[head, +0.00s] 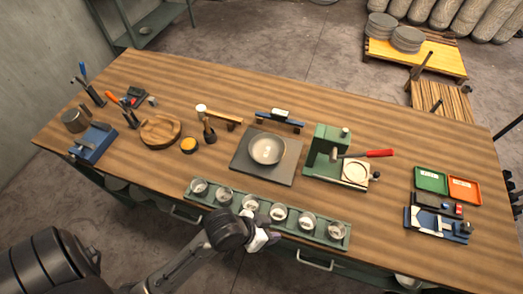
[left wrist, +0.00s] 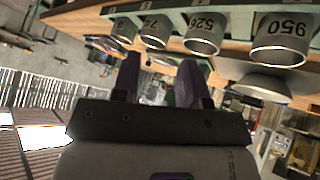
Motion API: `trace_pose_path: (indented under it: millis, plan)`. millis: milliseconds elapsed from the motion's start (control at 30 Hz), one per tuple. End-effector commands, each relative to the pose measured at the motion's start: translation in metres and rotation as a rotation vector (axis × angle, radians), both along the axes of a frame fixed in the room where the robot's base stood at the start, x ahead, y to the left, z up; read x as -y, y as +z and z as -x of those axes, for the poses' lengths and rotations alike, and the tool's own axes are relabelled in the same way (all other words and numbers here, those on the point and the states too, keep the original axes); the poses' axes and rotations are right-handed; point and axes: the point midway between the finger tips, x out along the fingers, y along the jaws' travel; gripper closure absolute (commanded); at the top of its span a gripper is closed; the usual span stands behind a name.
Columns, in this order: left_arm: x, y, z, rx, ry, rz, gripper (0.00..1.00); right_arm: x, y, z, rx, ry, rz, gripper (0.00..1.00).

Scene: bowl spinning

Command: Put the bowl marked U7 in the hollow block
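Several small grey metal cups or bowls stand in a row in a green rack (head: 317,232) at the table's front edge. A round wooden block (head: 160,131) with a shallow hollow lies at the left. A dark square block (head: 245,172) in the middle has a round grey bowl shape in it; I cannot tell whether this is its hollow. My left gripper (head: 266,238) is open and empty beside the rack. My right gripper is out of view.
A green press-like tool (head: 326,152) with a red handle stands right of the dark block. A mallet (head: 217,116) lies behind. Green (head: 431,180) and orange (head: 465,189) trays lie at the right. Bare tabletop lies between the rack and the right-hand tools.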

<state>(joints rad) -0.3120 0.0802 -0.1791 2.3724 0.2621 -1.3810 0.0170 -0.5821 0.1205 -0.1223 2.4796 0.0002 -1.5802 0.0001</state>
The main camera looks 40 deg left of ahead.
Motion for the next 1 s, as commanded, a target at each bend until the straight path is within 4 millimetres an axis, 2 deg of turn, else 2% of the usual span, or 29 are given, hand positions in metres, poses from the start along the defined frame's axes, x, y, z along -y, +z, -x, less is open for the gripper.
trace_pose_path:
  millis: [33,167,300,400,467,600,733,867,1000]
  plan:
    - [0.013,0.003,-0.013,0.039,-0.016,0.068,0.6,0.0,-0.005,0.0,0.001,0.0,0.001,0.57]
    - [0.047,0.022,-0.04,0.144,-0.045,0.276,0.6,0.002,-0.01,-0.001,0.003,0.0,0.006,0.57]
    - [0.078,0.053,-0.067,0.254,-0.044,0.556,0.6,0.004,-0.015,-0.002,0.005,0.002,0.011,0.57]
    - [0.092,0.081,-0.086,0.325,-0.002,0.813,0.6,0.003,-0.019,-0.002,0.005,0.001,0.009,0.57]
    - [0.094,0.098,-0.098,0.36,0.049,0.983,0.6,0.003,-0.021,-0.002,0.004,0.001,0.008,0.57]
    - [0.079,0.127,-0.124,0.408,0.233,1.364,0.6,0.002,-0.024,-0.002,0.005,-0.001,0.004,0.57]
    - [0.048,0.132,-0.147,0.415,0.479,1.677,0.6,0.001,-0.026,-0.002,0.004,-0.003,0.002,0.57]
    - [0.011,0.113,-0.165,0.405,0.795,1.928,0.6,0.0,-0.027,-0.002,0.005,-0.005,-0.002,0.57]
    - [-0.025,0.075,-0.173,0.389,1.168,2.108,0.6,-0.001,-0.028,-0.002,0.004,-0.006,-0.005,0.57]
